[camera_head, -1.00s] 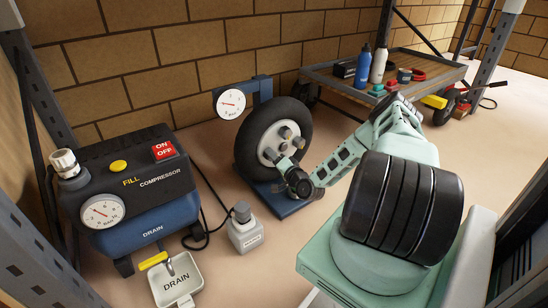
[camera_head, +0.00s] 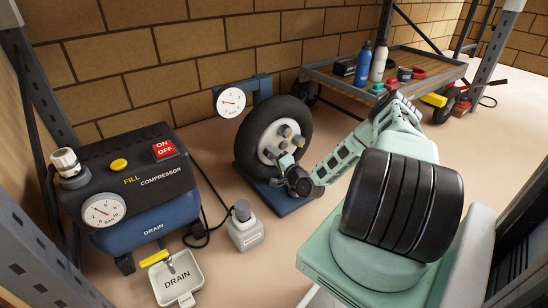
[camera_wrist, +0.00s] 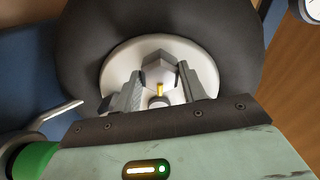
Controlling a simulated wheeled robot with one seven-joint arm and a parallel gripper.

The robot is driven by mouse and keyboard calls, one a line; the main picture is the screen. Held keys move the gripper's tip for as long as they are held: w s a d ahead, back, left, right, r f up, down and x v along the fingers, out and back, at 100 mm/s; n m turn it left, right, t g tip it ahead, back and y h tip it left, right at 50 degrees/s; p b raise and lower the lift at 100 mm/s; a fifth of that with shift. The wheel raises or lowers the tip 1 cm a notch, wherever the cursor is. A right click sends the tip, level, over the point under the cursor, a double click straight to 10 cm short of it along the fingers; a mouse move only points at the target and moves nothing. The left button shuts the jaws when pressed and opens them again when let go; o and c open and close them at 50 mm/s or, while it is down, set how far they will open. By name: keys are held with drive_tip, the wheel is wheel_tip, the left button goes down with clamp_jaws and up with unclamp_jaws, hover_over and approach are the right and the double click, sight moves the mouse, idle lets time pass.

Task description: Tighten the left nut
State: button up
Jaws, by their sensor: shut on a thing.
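The wheel (camera_head: 246,140) stands upright in a blue stand, with a black tyre and a pale hub (camera_head: 265,143) bearing several grey nuts (camera_head: 286,131). My gripper (camera_head: 280,160) reaches the lower part of the hub from the front. In the wrist view, its two fingers (camera_wrist: 159,88) lie on either side of a grey faceted nut (camera_wrist: 160,68) and are shut on it. A small yellow mark shows between the fingers at the nut. My gripper partly hides the hub in the head view, so I cannot tell for sure which nut this is.
A round dial (camera_head: 230,102) sits on the stand beside the tyre. A blue and black compressor (camera_head: 130,180) stands at left, with a drain tray (camera_head: 178,278) and grey bottle (camera_head: 245,228) on the floor. A low cart (camera_head: 425,70) with bottles stands behind at right.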

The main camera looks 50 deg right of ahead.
drive_tip(key=o, duration=1)
drive_tip(key=p+v, duration=0.6)
drive_tip(key=v, duration=1.1)
drive_tip(key=shift+s+f+p, duration=0.1)
drive_tip(key=shift+s+p, duration=0.15)
drive_tip(key=shift+p, duration=0.15)
